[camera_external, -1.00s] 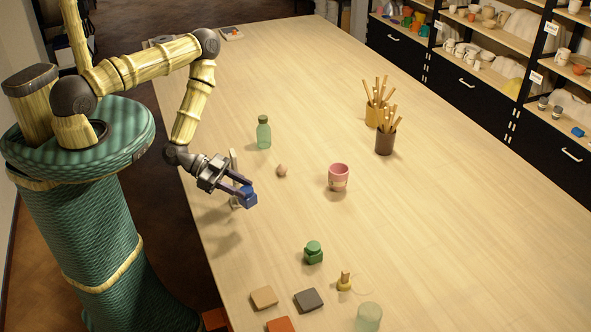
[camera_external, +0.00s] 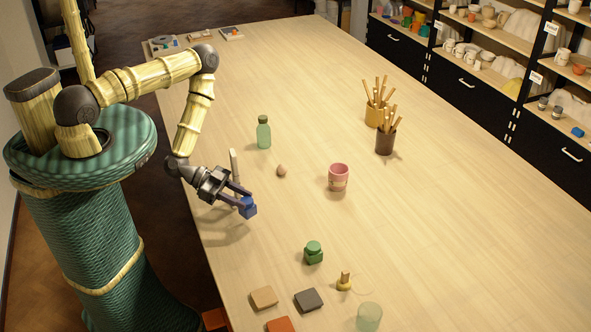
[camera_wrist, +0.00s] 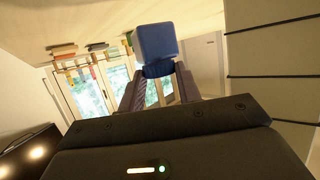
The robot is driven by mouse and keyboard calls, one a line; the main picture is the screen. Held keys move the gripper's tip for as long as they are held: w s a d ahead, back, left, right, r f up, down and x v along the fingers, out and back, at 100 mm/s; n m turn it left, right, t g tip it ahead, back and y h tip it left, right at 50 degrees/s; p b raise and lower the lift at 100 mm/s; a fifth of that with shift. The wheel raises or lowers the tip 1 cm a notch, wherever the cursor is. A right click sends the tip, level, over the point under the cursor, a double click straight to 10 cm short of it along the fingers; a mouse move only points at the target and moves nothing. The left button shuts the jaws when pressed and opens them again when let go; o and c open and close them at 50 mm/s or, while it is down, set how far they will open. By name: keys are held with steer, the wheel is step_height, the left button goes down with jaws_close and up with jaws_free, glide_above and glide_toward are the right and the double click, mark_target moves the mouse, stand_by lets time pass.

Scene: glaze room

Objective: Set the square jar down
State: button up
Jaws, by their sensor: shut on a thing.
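My gripper (camera_external: 243,199) is shut on a small blue square jar (camera_external: 248,209) near the left edge of the long wooden table. In the wrist view the blue jar (camera_wrist: 157,44) sits between the ends of my two fingers (camera_wrist: 158,82). The jar looks a little tilted in the outside view. A soft shadow lies on the table to its lower left, and the jar looks low over the wood; I cannot tell whether it touches.
A pale upright stick-like thing (camera_external: 234,163) stands just behind my gripper. A green bottle (camera_external: 263,134), a small brown lump (camera_external: 281,171), a pink cup (camera_external: 338,177) and a green jar (camera_external: 313,252) stand around. The table between the gripper and green jar is clear.

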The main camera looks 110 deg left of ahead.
step_height(320, 180, down, 4)
steer(key=b, duration=0.3)
stand_by(0.3)
steer(key=shift+f, duration=0.1)
steer(key=o, duration=1.1)
steer(key=shift+s+r, duration=0.1)
steer(key=shift+r, duration=0.15)
steer(key=p+v, duration=0.2)
steer(key=v, duration=0.9)
steer(key=shift+s+r+p, duration=0.1)
steer(key=shift+s+p, duration=0.3)
